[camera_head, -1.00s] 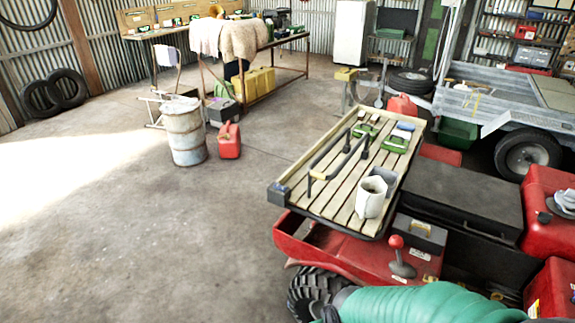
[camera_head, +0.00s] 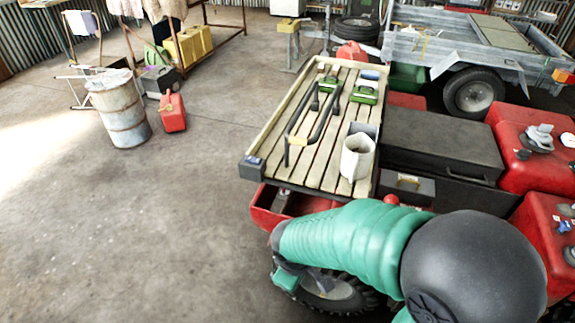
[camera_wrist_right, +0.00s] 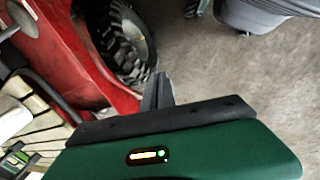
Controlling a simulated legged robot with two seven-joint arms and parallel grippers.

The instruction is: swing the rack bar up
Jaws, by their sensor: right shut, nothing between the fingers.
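The rack bar (camera_head: 320,126) is a dark bent bar with a yellow band on its near crosspiece. It lies low over the slats of the wooden rack (camera_head: 256,146) on the red quad. My right arm comes in from the lower right of the head view, its far end low beside the quad's front wheel. My right gripper (camera_wrist_right: 157,92) shows its dark fingers together and empty in the wrist view, beside the red bodywork and apart from the bar. The slatted rack is at the left edge of that view. My left gripper is not in view.
A white jug (camera_head: 357,158) and green clamp-like items (camera_head: 365,92) stand on the rack. A dark box (camera_head: 440,140) lies to its right. A rusty drum (camera_head: 120,112) and red can (camera_head: 172,112) stand at left. The floor left of the quad is clear.

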